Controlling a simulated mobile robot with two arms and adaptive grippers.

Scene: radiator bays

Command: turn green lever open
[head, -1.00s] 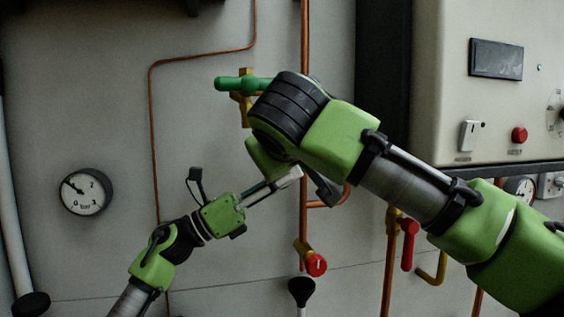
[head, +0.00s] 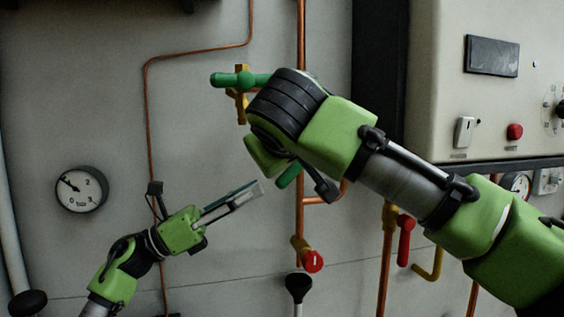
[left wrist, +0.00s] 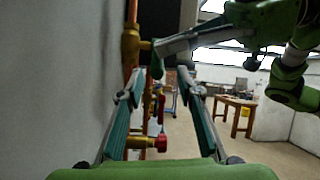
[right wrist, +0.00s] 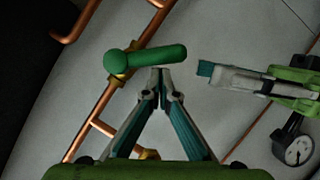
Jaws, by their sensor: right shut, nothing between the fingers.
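A green lever (head: 290,176) sits on a copper pipe, partly hidden behind my right arm in the head view, its free end pointing down and left. In the right wrist view the lever (right wrist: 150,60) lies across, just beyond my right gripper (right wrist: 159,72), whose fingertips are together and empty. Contact cannot be told. My left gripper (head: 258,190) is open and empty, left of and below the lever, apart from it. Its spread fingers (left wrist: 158,92) show in the left wrist view.
Another green handle (head: 238,80) on a brass body is higher up. A red knob (head: 313,261) is below, and a red lever (head: 406,240) to the right. A gauge (head: 81,190) hangs left.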

